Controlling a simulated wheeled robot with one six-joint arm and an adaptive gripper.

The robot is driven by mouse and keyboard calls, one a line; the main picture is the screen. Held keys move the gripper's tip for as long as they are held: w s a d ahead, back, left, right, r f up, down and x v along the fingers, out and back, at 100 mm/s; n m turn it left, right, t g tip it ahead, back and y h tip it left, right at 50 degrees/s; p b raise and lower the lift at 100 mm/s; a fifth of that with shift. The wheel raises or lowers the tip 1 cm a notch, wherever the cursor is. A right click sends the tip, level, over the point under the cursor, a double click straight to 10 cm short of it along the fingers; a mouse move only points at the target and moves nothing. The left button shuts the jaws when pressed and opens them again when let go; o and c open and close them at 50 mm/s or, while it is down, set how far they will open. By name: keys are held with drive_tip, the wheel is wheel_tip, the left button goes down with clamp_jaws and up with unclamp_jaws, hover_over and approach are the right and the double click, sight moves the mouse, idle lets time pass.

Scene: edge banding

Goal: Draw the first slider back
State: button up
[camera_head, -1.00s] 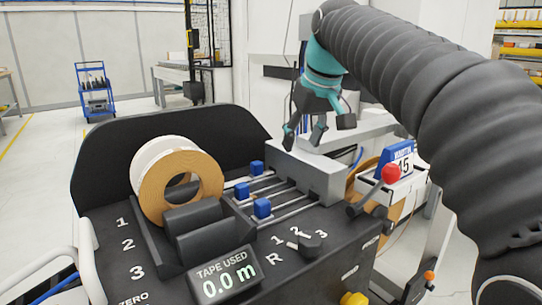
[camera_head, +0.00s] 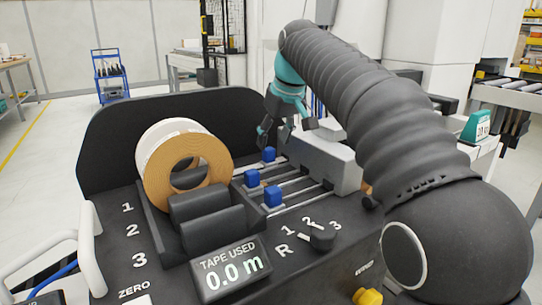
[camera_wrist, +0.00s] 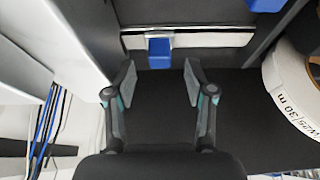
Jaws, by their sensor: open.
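Three blue slider blocks sit on metal rails on the black console: a far one (camera_head: 269,154), a middle one (camera_head: 252,177) and a near one (camera_head: 273,196). My gripper (camera_head: 277,136) is open and empty just above and behind the far slider. In the wrist view my gripper (camera_wrist: 160,72) has its fingers spread, and one blue slider (camera_wrist: 159,52) shows on its rail just ahead of the gap between the fingertips. Another blue slider (camera_wrist: 267,4) is cut off at the top edge.
A tape roll (camera_head: 158,178) stands left of the sliders. A grey block (camera_head: 325,165) is at the rails' right end. A display (camera_head: 230,272) reads 0.0 m. A knob (camera_head: 320,238) and the raised black back panel (camera_head: 105,130) are close by.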

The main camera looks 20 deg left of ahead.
sight(271, 150)
drive_tip(key=shift+b+x, duration=0.3)
drive_tip(key=shift+x, duration=2)
clamp_jaws()
